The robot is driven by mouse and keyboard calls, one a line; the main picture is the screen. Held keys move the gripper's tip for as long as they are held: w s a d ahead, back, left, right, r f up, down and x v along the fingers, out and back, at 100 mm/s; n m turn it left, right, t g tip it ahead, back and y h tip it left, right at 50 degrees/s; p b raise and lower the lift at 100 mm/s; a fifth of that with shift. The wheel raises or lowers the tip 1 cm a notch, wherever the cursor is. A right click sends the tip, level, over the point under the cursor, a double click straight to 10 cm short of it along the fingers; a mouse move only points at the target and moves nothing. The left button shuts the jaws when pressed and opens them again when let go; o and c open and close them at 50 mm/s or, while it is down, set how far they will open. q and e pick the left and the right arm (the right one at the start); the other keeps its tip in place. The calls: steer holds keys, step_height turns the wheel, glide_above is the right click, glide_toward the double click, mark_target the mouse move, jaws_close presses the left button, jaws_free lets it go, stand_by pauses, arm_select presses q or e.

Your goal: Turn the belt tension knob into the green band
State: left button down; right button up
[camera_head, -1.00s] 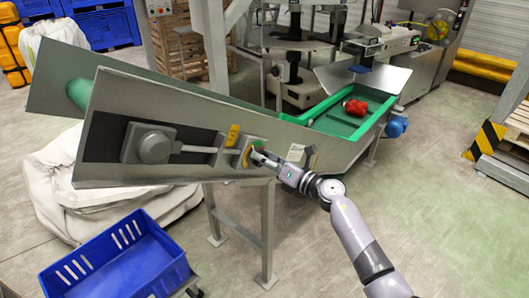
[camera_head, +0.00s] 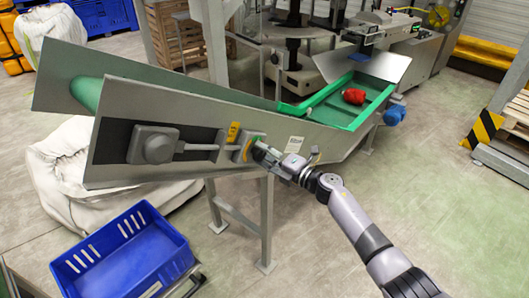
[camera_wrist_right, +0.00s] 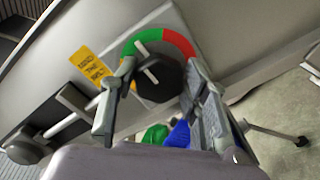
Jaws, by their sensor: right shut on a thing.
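The belt tension knob (camera_wrist_right: 160,80) is dark with a white pointer line, on the side plate of the conveyor (camera_head: 215,110). Around it, in the right wrist view, runs an arc with a green band (camera_wrist_right: 146,41) and a red band (camera_wrist_right: 181,41). The outer end of the pointer lies against the green band. My right gripper (camera_wrist_right: 160,108) is shut on the knob, one finger on each side of it. In the head view the right gripper (camera_head: 262,151) meets the plate and mostly covers the knob. My left gripper is not in view.
A yellow label (camera_wrist_right: 90,65) and a lever (camera_head: 197,147) with a grey housing (camera_head: 152,146) sit beside the knob. A blue crate (camera_head: 125,255) stands at lower left. A red item (camera_head: 354,96) lies on the green-edged conveyor end.

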stand_by(0.3)
steer(key=o, duration=1.1)
steer(key=shift+o, duration=0.2)
steer(key=v, duration=1.2)
